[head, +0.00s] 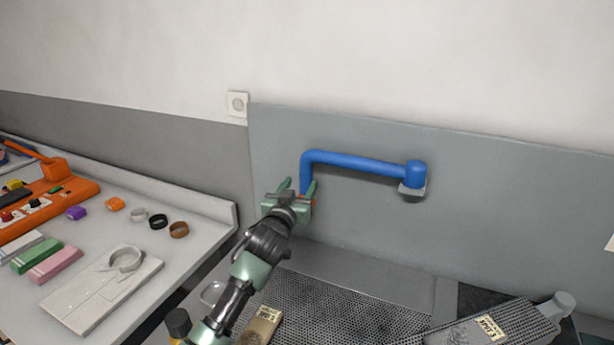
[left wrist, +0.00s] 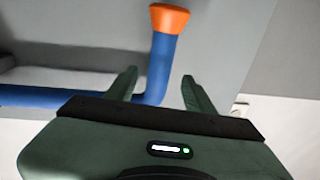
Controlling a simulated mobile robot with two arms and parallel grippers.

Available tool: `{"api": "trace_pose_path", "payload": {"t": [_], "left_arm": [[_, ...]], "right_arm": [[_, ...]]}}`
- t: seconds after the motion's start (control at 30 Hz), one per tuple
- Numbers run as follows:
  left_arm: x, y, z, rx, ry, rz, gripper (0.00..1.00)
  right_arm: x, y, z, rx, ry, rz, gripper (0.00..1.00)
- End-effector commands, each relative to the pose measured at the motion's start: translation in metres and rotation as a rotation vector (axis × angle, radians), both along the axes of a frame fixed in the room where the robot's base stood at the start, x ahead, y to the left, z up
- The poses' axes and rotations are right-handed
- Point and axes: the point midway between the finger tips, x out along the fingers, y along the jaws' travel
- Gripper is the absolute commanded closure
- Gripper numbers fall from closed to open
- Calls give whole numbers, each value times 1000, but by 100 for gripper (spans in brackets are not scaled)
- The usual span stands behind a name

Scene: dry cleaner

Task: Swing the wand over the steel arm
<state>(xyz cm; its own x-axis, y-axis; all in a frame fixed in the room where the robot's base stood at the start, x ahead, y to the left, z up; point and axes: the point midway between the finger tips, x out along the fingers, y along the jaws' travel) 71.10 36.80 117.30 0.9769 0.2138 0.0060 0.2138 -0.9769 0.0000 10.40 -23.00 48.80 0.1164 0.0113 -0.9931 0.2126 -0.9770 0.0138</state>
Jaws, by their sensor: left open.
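The wand is a blue bent pipe (head: 355,161) on a wall pivot, its short end pointing down. It also shows in the left wrist view (left wrist: 163,68), with an orange nozzle (left wrist: 169,18) at its tip. My left gripper (head: 298,187) is open at the wand's downward end. In the left wrist view, the pipe lies between its two fingers (left wrist: 160,85), with gaps visible on both sides. The gripper partly hides the nozzle in the head view. A grey perforated arm (head: 522,318), apparently the steel arm, lies at the lower right. My right gripper is not in view.
A perforated board (head: 355,308) lies below the wand, with a labelled tan block (head: 262,325) at its near left. A grey panel (head: 500,190) stands behind the wand. On the left, a counter (head: 190,206) holds a folded shirt (head: 95,290), rings and coloured blocks.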

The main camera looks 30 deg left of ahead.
Motion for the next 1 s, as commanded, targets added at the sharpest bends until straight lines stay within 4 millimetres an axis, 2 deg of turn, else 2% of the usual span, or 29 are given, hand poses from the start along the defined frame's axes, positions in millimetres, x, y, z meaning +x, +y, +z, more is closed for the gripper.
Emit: {"api": "trace_pose_path", "payload": {"t": [0.1,0.23,0.37,0.57,0.83,1.0], "left_arm": [[18,4,3,-2,2,1,47],[36,8,3,-2,4,1,47],[49,10,1,-3,3,0,47],[59,12,0,-2,4,0,47],[59,12,0,-2,3,-1,47],[59,12,0,-2,4,0,94]], "right_arm": [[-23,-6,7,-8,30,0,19],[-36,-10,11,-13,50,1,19],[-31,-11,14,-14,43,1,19],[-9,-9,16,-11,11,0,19],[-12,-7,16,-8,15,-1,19],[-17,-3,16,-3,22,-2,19]]}}
